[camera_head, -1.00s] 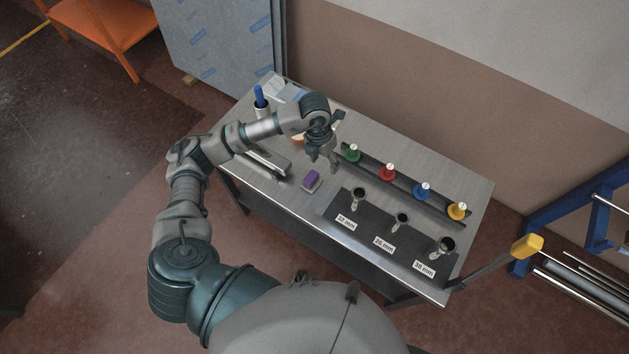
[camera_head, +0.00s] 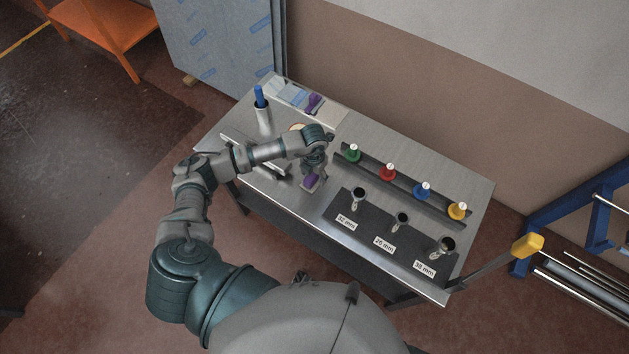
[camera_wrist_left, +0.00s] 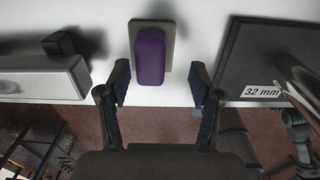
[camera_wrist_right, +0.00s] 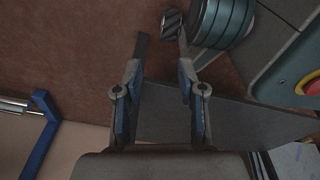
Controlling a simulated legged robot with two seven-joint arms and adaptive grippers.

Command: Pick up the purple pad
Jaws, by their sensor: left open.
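The purple pad (camera_head: 311,181) sits on a small grey base near the front edge of the metal table, left of the dark mat. In the left wrist view the pad (camera_wrist_left: 149,55) is upright between and ahead of the fingertips. My left gripper (camera_wrist_left: 160,84) is open, with one finger on each side of the pad's near end and a gap to each side. In the head view the left gripper (camera_head: 313,170) is right above the pad and partly hides it. My right gripper (camera_wrist_right: 160,75) is open and empty, away from the table.
A dark mat (camera_head: 330,212) with labelled holders lies to the right of the pad. A rail (camera_head: 405,187) with coloured knobs is behind it. A metal block (camera_wrist_left: 40,78) is left of the pad. Another purple item (camera_head: 313,103) lies at the back.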

